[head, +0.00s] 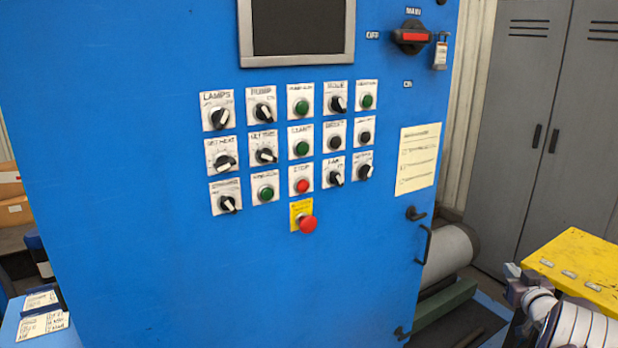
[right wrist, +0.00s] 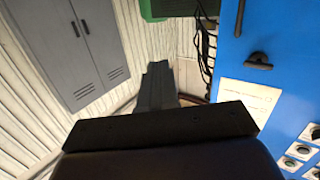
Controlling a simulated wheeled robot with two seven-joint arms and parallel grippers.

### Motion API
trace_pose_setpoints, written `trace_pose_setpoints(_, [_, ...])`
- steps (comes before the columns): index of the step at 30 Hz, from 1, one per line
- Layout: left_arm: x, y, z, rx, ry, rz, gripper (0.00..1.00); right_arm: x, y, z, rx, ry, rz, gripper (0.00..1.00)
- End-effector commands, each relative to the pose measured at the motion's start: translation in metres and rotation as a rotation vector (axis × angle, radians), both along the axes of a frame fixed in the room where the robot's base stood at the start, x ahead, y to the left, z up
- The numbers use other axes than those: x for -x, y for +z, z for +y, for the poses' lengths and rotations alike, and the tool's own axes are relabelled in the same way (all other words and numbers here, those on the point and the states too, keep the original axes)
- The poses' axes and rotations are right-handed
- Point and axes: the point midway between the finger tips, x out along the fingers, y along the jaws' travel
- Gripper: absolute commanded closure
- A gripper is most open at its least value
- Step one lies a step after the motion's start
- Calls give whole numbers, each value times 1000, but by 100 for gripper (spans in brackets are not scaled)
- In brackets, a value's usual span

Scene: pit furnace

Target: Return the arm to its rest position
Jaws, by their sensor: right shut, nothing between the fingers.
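My right arm (head: 585,325) comes in at the lower right of the head view, a white banded link. Its gripper (head: 513,272) is small there and overlaps the edge of a yellow surface. In the right wrist view the gripper's grey fingers (right wrist: 157,70) are together, with nothing between them, beyond a dark bar. The gripper is well to the right of the blue control cabinet (head: 110,120) and apart from its buttons. My left gripper is not in view.
The cabinet carries a screen (head: 300,26), several knobs and buttons, a red emergency button (head: 308,225), a main switch (head: 411,37) and a door handle (head: 426,245). A yellow-topped surface (head: 585,262) stands by my right arm. Grey lockers (head: 530,110) stand behind.

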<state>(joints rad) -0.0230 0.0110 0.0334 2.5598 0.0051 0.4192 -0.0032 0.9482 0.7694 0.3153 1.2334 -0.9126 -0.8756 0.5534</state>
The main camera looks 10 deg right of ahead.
Motion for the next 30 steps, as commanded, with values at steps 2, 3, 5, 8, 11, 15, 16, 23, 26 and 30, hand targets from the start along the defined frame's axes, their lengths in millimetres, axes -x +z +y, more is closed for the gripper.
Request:
trace_pose_setpoints(2, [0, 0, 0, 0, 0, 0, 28, 21, -45, -10, -52, -120, 141, 100])
trace_pose_setpoints(3, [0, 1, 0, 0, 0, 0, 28, 39, -68, -10, -95, -202, 250, 100])
trace_pose_setpoints(5, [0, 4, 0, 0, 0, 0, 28, 62, -97, 25, -174, -283, 465, 100])
trace_pose_setpoints(8, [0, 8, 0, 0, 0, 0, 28, 92, -118, 111, -275, -291, 759, 100])
trace_pose_setpoints(11, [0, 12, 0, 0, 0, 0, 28, 128, -120, 206, -348, -230, 1002, 100])
trace_pose_setpoints(15, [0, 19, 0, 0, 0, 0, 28, 193, -103, 329, -400, -93, 1271, 100])
trace_pose_setpoints(16, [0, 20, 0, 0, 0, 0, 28, 207, -98, 351, -402, -63, 1312, 100])
trace_pose_setpoints(23, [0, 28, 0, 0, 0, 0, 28, 248, -56, 453, -269, 177, 1351, 100])
trace_pose_setpoints(26, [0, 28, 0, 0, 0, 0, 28, 246, -54, 462, -240, 214, 1345, 100])
trace_pose_setpoints(30, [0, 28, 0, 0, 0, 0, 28, 246, -55, 463, -238, 214, 1346, 100])
